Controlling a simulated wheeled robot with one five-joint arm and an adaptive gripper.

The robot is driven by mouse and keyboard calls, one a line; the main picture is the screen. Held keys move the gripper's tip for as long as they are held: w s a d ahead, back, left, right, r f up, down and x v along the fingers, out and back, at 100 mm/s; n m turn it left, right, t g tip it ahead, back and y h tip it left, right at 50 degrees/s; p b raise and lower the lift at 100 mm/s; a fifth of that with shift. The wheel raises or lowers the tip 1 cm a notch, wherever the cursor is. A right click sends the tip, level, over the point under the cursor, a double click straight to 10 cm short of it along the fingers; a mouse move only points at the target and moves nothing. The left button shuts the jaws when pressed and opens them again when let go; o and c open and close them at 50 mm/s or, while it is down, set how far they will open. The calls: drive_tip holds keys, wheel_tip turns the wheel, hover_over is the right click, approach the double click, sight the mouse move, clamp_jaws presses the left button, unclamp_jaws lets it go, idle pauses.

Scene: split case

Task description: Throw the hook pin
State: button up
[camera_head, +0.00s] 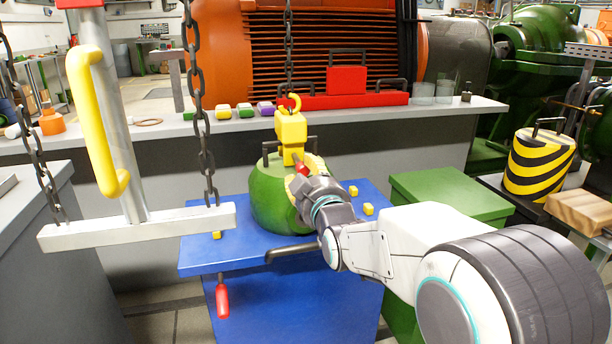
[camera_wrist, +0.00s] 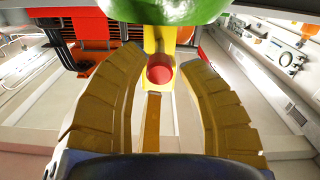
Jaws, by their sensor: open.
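The yellow crane hook (camera_head: 290,128) hangs on a dark chain above the green case part (camera_head: 268,205), which stands on a blue table. The hook pin, with a red end (camera_head: 302,169), shows low on the hook, partly hidden by my gripper (camera_head: 312,172). In the wrist view the pin's round red end (camera_wrist: 160,68) faces me between the two tan fingers of my gripper (camera_wrist: 160,62). The fingers are apart, one on each side of it, with visible gaps. The green case (camera_wrist: 165,8) shows at the top of that view.
A white lifting beam (camera_head: 140,228) with a yellow handle (camera_head: 90,120) hangs on chains at left. The blue table (camera_head: 215,250) carries small yellow blocks (camera_head: 368,208). A green box (camera_head: 450,195) stands right, beyond my arm. A grey shelf (camera_head: 240,122) runs behind.

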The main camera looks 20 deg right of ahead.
drive_tip(key=s, duration=1.2)
idle(0.4)
